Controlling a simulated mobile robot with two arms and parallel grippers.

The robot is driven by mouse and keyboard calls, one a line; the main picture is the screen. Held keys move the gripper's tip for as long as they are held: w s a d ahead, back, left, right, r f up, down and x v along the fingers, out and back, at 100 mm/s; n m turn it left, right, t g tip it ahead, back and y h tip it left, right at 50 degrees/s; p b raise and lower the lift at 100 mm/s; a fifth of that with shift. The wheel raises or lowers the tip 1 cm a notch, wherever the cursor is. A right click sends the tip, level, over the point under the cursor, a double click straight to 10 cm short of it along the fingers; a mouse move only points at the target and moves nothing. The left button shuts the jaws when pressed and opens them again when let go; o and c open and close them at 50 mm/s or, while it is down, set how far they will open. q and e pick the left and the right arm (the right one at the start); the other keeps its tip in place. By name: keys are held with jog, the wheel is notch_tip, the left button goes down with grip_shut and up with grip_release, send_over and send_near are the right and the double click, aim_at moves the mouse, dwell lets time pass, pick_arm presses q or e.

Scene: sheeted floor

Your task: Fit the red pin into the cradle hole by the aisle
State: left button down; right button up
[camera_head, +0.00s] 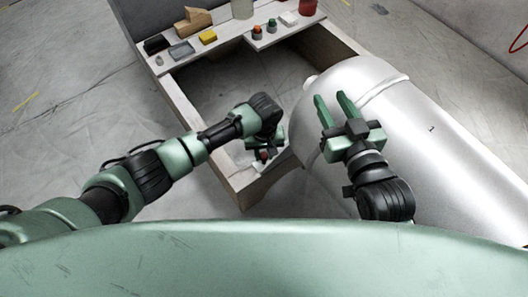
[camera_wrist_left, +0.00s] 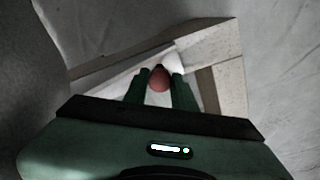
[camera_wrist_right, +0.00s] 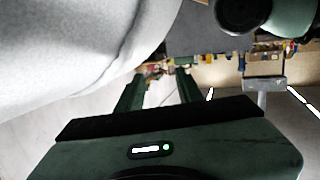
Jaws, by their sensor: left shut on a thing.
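A red pin (camera_wrist_left: 159,78) sits between the fingers of my left gripper (camera_wrist_left: 160,88), which is shut on it. In the head view the red pin (camera_head: 263,155) shows below my left wrist, at the near corner of the wooden cradle frame (camera_head: 262,187). Whether the pin is in a hole or above the wood cannot be told, since the gripper covers its lower end. My right gripper (camera_head: 337,108) is open and empty, over the side of the white tank (camera_head: 385,120). It also shows open in the right wrist view (camera_wrist_right: 157,90).
A shelf (camera_head: 225,45) at the back holds a yellow block (camera_head: 208,37), a grey tray (camera_head: 181,50), a wooden stepped block (camera_head: 193,21), a red cup (camera_head: 307,6) and small capped pegs (camera_head: 257,32). The large tank fills the right side. Floor at left is clear.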

dwell(0.8)
jog(key=shift+s+d+f+g, duration=0.1)
jog(key=shift+s+f+g, duration=0.1)
jog(key=shift+f+g, duration=0.35)
jog(key=shift+f, duration=0.1)
pick_arm(q)
jog(key=shift+p, duration=0.75)
pick_arm(e)
jog(key=shift+s+d+f+g+h, duration=0.2)
jog(key=shift+s+g, duration=0.15)
jog(key=shift+g, duration=0.1)
jog(key=shift+s+d+f+g+h, duration=0.2)
jog(key=shift+s+g, duration=0.15)
jog(key=shift+g, duration=0.05)
dwell(1.1)
pick_arm(q)
jog(key=shift+f+b, duration=0.45)
jog(key=shift+f, duration=0.5)
pick_arm(e)
jog(key=shift+a+r+t, duration=0.1)
jog(key=shift+a+t, duration=0.05)
jog(key=shift+t, duration=0.35)
dwell(0.3)
pick_arm(q)
jog(key=c, duration=1.1)
grip_release()
pick_arm(e)
jog(key=shift+w+a, duration=0.1)
jog(key=shift+w, duration=0.05)
jog(key=shift+w+r, duration=0.1)
